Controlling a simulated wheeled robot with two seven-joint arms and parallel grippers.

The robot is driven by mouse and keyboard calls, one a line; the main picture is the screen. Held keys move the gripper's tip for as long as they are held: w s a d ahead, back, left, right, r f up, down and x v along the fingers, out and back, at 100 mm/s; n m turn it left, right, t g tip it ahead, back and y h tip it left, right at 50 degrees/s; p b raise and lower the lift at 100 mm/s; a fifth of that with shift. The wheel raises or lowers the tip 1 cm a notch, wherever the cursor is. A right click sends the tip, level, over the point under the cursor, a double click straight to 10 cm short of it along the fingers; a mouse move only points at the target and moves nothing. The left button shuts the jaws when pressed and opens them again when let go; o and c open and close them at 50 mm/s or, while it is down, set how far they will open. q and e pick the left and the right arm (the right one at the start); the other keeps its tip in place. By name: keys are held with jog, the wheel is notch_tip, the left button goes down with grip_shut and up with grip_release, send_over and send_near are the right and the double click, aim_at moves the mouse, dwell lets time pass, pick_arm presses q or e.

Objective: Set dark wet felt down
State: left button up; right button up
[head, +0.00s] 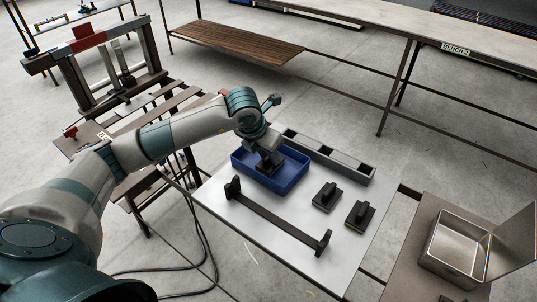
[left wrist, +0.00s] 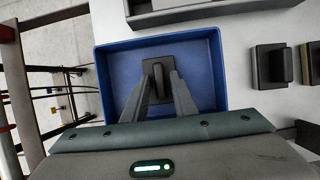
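A dark felt block with an upright handle (left wrist: 157,80) is inside the blue tray (left wrist: 222,70), near its middle. My left gripper (head: 268,155) reaches down into the blue tray (head: 242,178) from above. In the left wrist view, its two fingers (left wrist: 160,75) stand close on both sides of the handle and appear shut on it. Whether the block's underside touches the tray floor cannot be told. Two similar dark handled blocks stand on the white table to the right, one nearer the tray (head: 327,196) and one farther right (head: 360,214). My right gripper is not in view.
A grey divided holder (head: 325,155) lies behind the tray. A dark bar with upright ends (head: 278,222) lies on the white table (head: 235,215) in front. An open metal box (head: 455,255) stands at the right. White table around the handled blocks is free.

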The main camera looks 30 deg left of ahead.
pick_arm(q)
jog(key=shift+r, duration=0.25)
jog(key=shift+s+r, duration=0.1)
jog(key=shift+r, duration=0.2)
jog(key=b+v, duration=0.3)
jog(key=v, duration=0.8)
jog(key=shift+s, duration=0.1)
dwell(1.1)
